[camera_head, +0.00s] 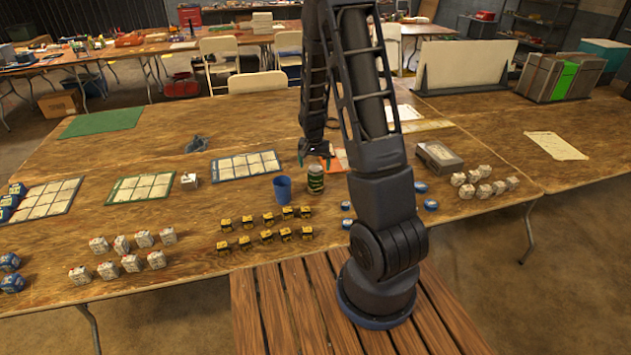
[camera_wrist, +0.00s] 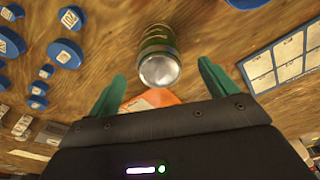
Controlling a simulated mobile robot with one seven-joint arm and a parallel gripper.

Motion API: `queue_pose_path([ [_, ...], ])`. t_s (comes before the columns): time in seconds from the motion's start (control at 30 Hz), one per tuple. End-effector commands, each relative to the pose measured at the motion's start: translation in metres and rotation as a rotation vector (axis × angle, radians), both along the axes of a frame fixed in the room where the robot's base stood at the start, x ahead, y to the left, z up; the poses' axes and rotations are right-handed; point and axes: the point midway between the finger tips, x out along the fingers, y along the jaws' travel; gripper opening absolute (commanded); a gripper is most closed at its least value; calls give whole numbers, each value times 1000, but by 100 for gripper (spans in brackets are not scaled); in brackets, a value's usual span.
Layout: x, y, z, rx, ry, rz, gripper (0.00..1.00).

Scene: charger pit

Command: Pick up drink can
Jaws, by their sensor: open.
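The drink can (camera_head: 315,179) is green with a silver top and stands upright on the wooden table, just right of a blue cup. In the wrist view the can (camera_wrist: 158,52) shows with its silver end toward me, ahead of my gripper and between the lines of its two fingers. My gripper (camera_wrist: 160,88) has green fingers spread wide with nothing between them. In the head view my gripper (camera_head: 315,152) hangs just above and behind the can, partly hidden by my arm.
The blue cup (camera_head: 282,188) stands close left of the can. Several yellow-black blocks (camera_head: 266,228) lie in front, and blue discs (camera_head: 347,206) lie to the right. A gridded card (camera_head: 245,165) lies behind the cup. An orange sheet (camera_head: 341,160) lies behind the can.

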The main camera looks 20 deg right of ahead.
Motion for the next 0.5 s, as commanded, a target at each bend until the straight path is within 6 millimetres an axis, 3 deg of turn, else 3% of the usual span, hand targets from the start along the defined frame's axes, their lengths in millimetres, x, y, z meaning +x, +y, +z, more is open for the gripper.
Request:
queue_pose_path([
  [0.1, 2, -1, -15, 0, 2, 0, 85],
  [0.5, 6, -4, -40, 0, 1, 0, 85],
])
